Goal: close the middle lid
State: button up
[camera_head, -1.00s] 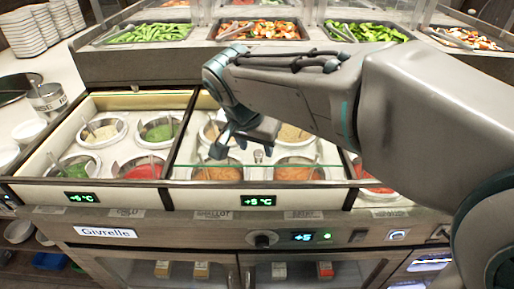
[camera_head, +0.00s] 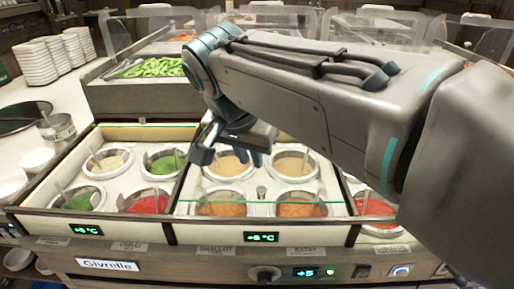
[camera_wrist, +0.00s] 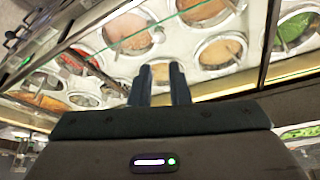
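The middle section of the sauce counter holds several round wells with orange and beige sauces. A thin green glass edge (camera_head: 265,202), apparently belonging to the middle lid, runs across this section above the front wells. The rest of the lid is too clear to trace, so I cannot tell its exact position. My gripper (camera_head: 228,157) hangs over the back left part of the middle section, by the beige well (camera_head: 229,167). In the wrist view its two dark fingers (camera_wrist: 160,85) stand apart with nothing between them. Contact with the glass is not visible.
The left section holds green, red and pale sauces (camera_head: 150,204) with spoons. The right section is mostly hidden by my arm. A raised shelf with a green vegetable tray (camera_head: 154,67) stands behind. A front panel with a knob (camera_head: 265,275) runs below.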

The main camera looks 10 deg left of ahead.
jog(key=w+g+p, duration=0.1)
jog(key=w+p, duration=0.1)
jog(key=w+r+n+g+p, duration=0.1)
jog(key=w+p, duration=0.1)
jog(key=w+r+n+g+p, duration=0.1)
jog(key=w+p, duration=0.1)
jog(key=p, duration=0.1)
jog(key=shift+w+a+r, duration=0.1)
jog(key=shift+w+a, duration=0.25)
grip_shut()
jog(key=n+g+p, duration=0.4)
jog(key=p, duration=0.3)
send_over(258, 184)
jog(key=w, duration=0.2)
jog(key=f, duration=1)
jog(key=shift+w+a+f, duration=0.1)
jog(key=shift+a+f, duration=0.2)
jog(key=shift+f, duration=0.05)
jog(key=shift+s+d+f, duration=0.2)
jog(key=shift+s+f, duration=0.25)
jog(key=shift+s, duration=0.15)
jog(key=shift+s+d+f, duration=0.15)
jog(key=shift+s+f, duration=0.3)
jog(key=shift+s, duration=0.15)
jog(key=shift+s+d+f, duration=0.2)
jog(key=shift+s+f, duration=0.1)
jog(key=shift+s, duration=0.4)
